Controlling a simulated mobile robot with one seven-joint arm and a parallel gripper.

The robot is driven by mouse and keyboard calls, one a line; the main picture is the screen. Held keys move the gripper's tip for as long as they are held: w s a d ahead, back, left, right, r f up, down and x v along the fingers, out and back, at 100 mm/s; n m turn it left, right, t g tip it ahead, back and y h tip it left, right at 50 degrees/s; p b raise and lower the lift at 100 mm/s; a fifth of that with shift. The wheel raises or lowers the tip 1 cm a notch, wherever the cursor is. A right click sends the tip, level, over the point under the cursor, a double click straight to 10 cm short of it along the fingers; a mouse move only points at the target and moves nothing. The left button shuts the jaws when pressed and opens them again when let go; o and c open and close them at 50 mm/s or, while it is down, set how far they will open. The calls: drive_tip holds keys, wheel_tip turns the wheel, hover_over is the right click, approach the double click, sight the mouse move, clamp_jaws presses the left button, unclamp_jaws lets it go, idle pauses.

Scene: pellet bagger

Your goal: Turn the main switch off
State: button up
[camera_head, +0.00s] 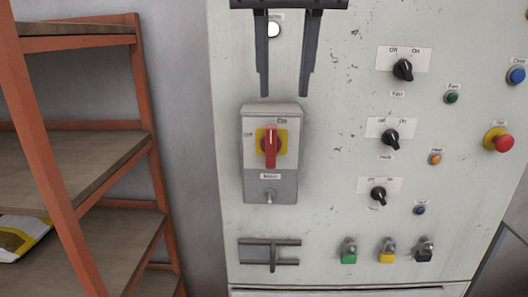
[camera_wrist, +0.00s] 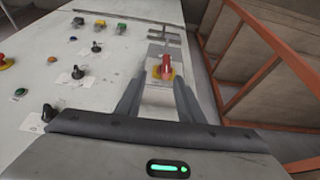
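The main switch (camera_head: 270,147) is a red rotary handle on a yellow plate, set in a grey box (camera_head: 271,189) on the white panel. Its handle stands upright, pointing at the "On" label. My gripper (camera_head: 286,90) is open and empty, its two dark fingers hanging in front of the panel above the box in the head view. In the wrist view the red handle (camera_wrist: 166,66) shows beyond and between the fingertips of my gripper (camera_wrist: 157,85). The handle appears apart from the fingers.
Black selector knobs (camera_head: 403,69), small buttons and a red emergency button (camera_head: 498,139) are on the panel's right. Several padlocks (camera_head: 387,251) hang below, beside a dark metal bracket (camera_head: 270,254). An orange shelf rack (camera_head: 147,110) stands at the left, holding a bag (camera_head: 20,236).

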sight(271, 144)
drive_tip(key=b+x, duration=0.1)
drive_tip(key=x, duration=0.4)
drive_tip(key=a+b+x, duration=0.1)
drive_tip(key=x, duration=0.4)
drive_tip(key=b+x, duration=0.2)
drive_tip(key=x, duration=0.3)
drive_tip(key=shift+w+a, duration=0.3)
drive_tip(key=shift+c, duration=0.2)
clamp_jaws()
